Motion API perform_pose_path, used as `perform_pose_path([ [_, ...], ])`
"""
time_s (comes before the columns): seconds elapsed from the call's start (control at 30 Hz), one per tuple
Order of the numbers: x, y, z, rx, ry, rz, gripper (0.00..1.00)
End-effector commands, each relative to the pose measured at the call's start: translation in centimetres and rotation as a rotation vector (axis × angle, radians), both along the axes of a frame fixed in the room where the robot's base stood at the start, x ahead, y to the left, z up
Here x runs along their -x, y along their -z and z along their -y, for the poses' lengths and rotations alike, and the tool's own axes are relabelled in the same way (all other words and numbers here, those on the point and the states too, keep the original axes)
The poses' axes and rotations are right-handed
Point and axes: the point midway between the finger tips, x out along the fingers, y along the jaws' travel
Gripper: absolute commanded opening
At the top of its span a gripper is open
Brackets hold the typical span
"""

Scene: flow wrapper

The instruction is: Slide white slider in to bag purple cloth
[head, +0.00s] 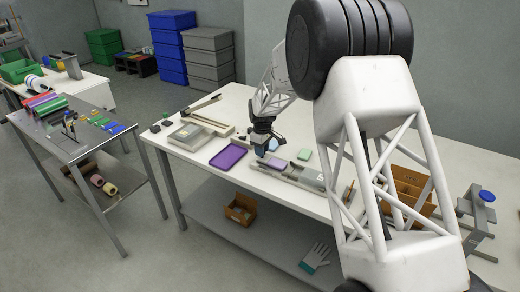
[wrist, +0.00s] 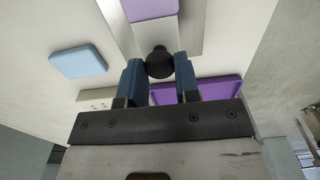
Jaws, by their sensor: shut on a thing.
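The purple folded cloth (head: 271,162) lies on the grey wrapper (head: 304,174) on the white table; its near part also shows at the top of the wrist view (wrist: 148,8). My gripper (head: 262,152) points down at the left end of the wrapper, just beside the cloth. In the wrist view its blue fingers are shut on a round black knob (wrist: 159,64), which sits in line with the cloth. The white slider's body is hard to tell from the pale wrapper channel, and I cannot make out the bag.
A purple tray (head: 228,157) lies to the left. A light blue cloth (wrist: 78,62) and a green cloth (head: 304,154) lie behind the wrapper.

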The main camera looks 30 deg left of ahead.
Motion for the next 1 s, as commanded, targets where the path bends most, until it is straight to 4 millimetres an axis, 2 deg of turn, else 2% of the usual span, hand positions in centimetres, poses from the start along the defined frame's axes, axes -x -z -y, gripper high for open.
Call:
perform_pose_path([
  [0.27,0.0,0.0,3.9,0.001,0.002,-0.002,0.0],
  [0.7,0.0,0.0,12.5,0.001,0.002,-0.001,0.0],
  [0.8,0.0,0.0,14.0,0.001,0.003,-0.002,0.0],
  [1.0,0.1,0.0,15.6,0.001,0.001,-0.002,0.0],
])
